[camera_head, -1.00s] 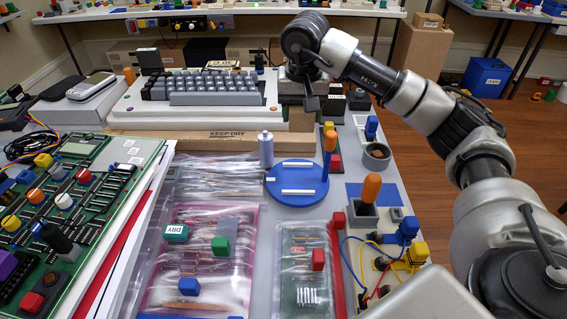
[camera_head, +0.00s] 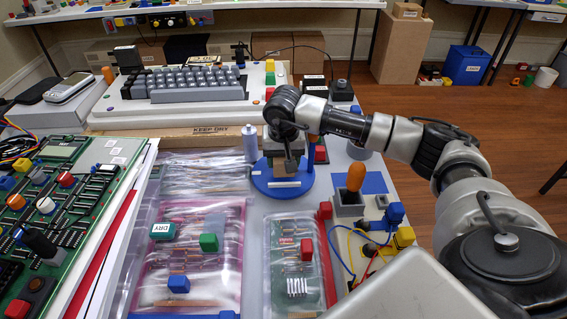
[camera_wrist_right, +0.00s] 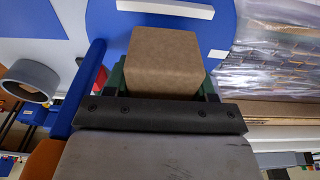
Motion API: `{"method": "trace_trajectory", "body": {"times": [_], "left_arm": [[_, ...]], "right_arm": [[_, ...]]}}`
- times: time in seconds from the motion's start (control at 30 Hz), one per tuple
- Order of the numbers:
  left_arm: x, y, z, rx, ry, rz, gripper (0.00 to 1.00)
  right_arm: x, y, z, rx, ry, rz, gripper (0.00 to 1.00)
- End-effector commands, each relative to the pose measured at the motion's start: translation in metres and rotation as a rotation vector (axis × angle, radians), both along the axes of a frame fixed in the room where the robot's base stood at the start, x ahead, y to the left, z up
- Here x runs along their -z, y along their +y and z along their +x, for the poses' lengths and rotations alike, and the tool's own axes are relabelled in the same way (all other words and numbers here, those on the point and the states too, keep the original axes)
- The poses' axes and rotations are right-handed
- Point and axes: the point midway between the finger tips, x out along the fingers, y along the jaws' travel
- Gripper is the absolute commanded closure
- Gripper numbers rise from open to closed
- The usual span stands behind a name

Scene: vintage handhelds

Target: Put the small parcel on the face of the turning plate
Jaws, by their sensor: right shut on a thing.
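The small parcel (camera_wrist_right: 170,62) is a plain brown box in the right wrist view, held between the fingers of my right gripper (camera_wrist_right: 165,85). In the head view my right gripper (camera_head: 284,160) is over the blue round turning plate (camera_head: 268,191), and a bit of the brown parcel (camera_head: 283,170) shows below it. White strips lie on the plate's face; the blue plate (camera_wrist_right: 225,25) also lies behind the parcel in the wrist view. Whether the parcel touches the face is unclear. My left gripper is out of view.
A grey cylinder (camera_head: 250,143) stands left of the plate. A grey block with an orange peg (camera_head: 356,177) stands at the right, near coloured wires. Bagged boards (camera_head: 205,260) lie in front and a keyboard (camera_head: 195,85) stands behind. A blue post (camera_wrist_right: 80,85) rises beside the gripper.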

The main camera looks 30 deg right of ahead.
Motion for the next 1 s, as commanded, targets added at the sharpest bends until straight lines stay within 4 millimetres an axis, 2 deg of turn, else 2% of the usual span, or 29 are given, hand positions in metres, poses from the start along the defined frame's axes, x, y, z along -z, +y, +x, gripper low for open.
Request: {"method": "trace_trajectory", "body": {"times": [0.03, 0.13, 0.53, 0.57, 0.7, 1.0], "left_arm": [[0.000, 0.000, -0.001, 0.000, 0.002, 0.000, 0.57], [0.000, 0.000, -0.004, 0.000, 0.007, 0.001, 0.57], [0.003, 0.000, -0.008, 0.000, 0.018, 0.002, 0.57], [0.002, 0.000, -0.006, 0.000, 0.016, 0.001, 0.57], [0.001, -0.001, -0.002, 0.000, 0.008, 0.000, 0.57], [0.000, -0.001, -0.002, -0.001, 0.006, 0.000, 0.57]], "right_arm": [[0.009, 0.001, -0.001, -0.001, 0.003, 0.001, 0.73], [0.018, 0.000, 0.000, 0.000, 0.001, 0.000, 0.73], [0.021, 0.000, 0.000, 0.000, -0.001, -0.001, 0.73], [0.021, 0.000, 0.000, -0.001, 0.000, 0.000, 0.40], [0.020, 0.000, 0.000, 0.000, 0.000, 0.000, 0.19], [0.019, 0.000, 0.000, 0.000, 0.000, 0.000, 0.19]]}}
